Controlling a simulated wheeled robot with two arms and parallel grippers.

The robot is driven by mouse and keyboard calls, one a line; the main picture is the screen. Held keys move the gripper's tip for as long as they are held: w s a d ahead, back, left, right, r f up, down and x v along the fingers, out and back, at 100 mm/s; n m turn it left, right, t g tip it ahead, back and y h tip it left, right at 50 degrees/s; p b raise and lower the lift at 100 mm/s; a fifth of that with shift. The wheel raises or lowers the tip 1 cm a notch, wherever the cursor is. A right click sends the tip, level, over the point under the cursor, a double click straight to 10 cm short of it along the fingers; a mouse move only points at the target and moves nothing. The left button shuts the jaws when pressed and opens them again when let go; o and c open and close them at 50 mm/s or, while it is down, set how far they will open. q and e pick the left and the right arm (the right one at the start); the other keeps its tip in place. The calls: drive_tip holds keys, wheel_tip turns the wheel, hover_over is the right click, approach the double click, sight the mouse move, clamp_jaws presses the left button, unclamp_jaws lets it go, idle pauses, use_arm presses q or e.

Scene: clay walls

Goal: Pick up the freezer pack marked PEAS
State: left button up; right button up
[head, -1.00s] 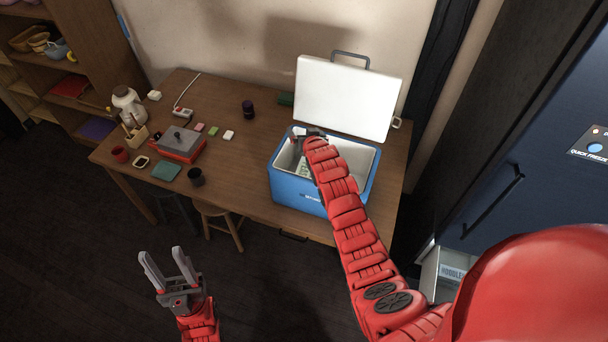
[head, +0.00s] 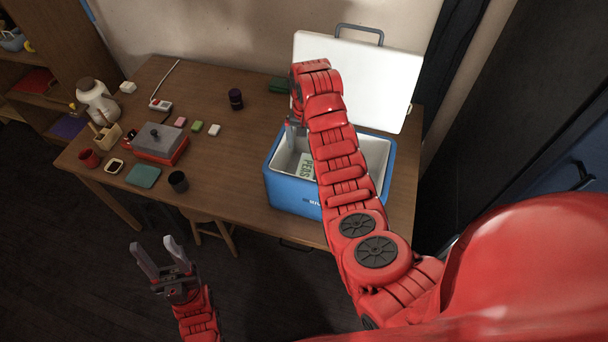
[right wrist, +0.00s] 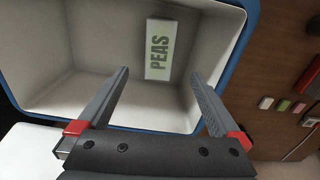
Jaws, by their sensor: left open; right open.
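The freezer pack marked PEAS (head: 306,166) is a pale slab with green letters inside the open blue cooler (head: 293,193). The right wrist view shows the pack (right wrist: 159,50) whole, beyond my fingertips; I cannot tell whether it lies flat or leans. In the head view my arm hides part of it. My right gripper (head: 293,130) is above the cooler's back left part, open and empty, apart from the pack. In its wrist view the fingers (right wrist: 160,76) point into the cooler. My left gripper (head: 160,252) is open and empty, in front of the table.
The cooler's white lid (head: 385,83) stands open behind it. The cooler walls surround the pack.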

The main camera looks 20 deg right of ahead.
drive_tip(key=b, duration=0.3)
hover_over(306, 169)
drive_tip(key=f, duration=0.4)
drive_tip(key=shift+s+f, duration=0.35)
drive_tip(key=f+b, duration=0.2)
drive_tip(key=w+f+b, duration=0.1)
drive_tip(key=f+b, duration=0.1)
drive_tip(key=f, duration=0.1)
drive_tip(key=shift+s+f+b, duration=0.2)
drive_tip(key=shift+f+b, duration=0.3)
drive_tip(key=shift+b, duration=0.1)
drive_tip(key=shift+f+p, duration=0.3)
drive_tip(key=shift+p, duration=0.1)
wheel_tip(306, 169, down, 3)
drive_tip(key=shift+w+f+p, duration=0.1)
drive_tip(key=shift+p, duration=0.65)
drive_tip(key=shift+w+f, duration=0.1)
drive_tip(key=shift+f, duration=0.6)
clamp_jaws()
